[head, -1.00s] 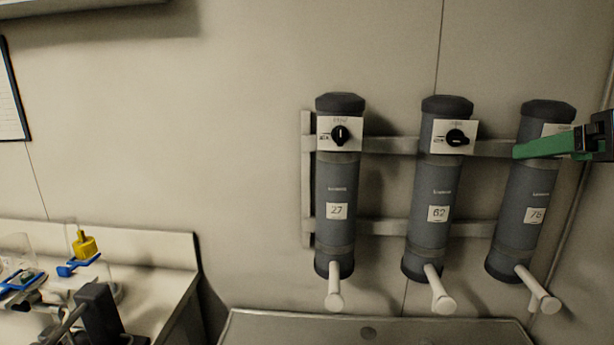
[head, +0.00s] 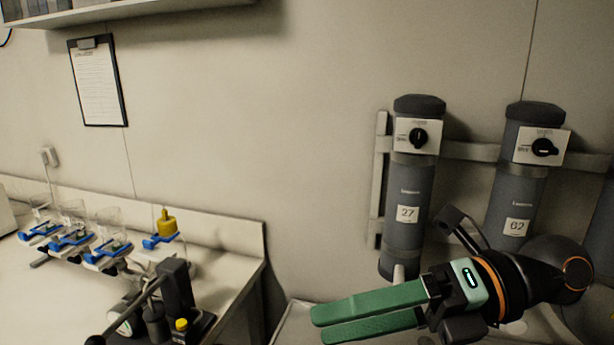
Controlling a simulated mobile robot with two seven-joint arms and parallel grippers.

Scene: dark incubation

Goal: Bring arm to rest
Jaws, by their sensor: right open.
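My right gripper (head: 318,325) shows at the lower right, its two long green fingers pointing left. The fingers are a little apart with nothing between them. It hangs in front of the wall-mounted cylinders, and the arm behind it hides the lower part of the cylinder marked 62 (head: 505,190). The cylinder marked 27 (head: 409,188) stands just above and behind the fingers. My left gripper is not in view.
A bench (head: 225,235) at the left carries glassware in blue clamps (head: 105,252), a yellow-topped item (head: 166,225) and a dark apparatus (head: 175,290). A clipboard (head: 97,80) hangs on the wall. A shelf (head: 130,12) is at the top left.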

